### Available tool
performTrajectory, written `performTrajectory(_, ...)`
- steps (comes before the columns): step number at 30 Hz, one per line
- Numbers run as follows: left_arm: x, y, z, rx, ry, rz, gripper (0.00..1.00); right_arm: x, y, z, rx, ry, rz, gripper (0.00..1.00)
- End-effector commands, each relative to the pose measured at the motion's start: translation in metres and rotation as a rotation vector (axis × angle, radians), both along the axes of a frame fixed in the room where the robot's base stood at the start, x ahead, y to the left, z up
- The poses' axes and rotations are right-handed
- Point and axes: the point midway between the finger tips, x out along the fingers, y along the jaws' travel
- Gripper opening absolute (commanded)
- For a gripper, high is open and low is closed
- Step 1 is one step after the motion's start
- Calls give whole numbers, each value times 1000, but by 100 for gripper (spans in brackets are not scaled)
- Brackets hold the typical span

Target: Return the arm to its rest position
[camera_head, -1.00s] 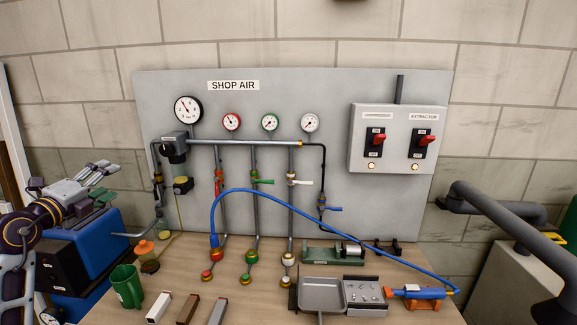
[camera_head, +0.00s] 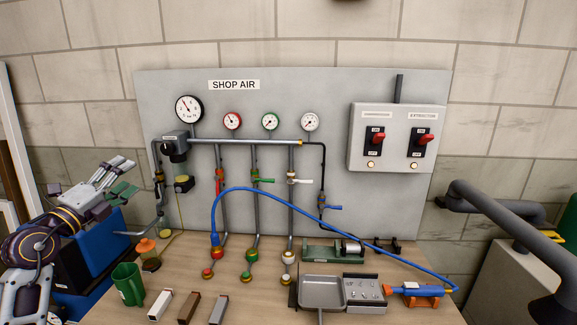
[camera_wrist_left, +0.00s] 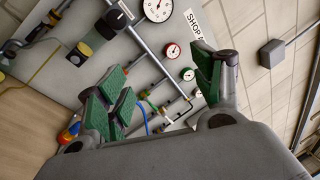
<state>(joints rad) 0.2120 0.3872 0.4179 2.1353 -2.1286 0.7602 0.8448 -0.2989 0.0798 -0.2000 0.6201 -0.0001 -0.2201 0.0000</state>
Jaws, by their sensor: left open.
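My left gripper (camera_head: 128,180) is at the left side of the head view, raised above a blue box-shaped machine (camera_head: 107,240). In the left wrist view its green-padded fingers (camera_wrist_left: 165,92) are spread wide with nothing between them. The SHOP AIR panel (camera_head: 400,205) shows behind the fingers in that view, some way off. My right gripper is in neither view.
A blue hose (camera_head: 300,197) arches across the panel to a blue tool (camera_head: 418,292). A metal tray (camera_head: 322,292) sits at front centre. Grey pipes (camera_head: 500,220) stand at right.

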Motion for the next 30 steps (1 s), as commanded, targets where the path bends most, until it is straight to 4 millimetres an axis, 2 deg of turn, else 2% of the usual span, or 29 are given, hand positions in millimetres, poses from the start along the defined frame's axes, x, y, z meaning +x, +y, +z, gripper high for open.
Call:
performTrajectory(6,-13,-32,8,-116,-133,-83,67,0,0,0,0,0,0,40)
performTrajectory(13,-31,-49,14,-291,-258,-126,67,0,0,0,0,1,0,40)
performTrajectory(23,-51,-43,3,-596,-361,-92,67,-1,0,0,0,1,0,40)
performTrajectory(30,-60,-26,-28,-835,-365,3,67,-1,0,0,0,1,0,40)
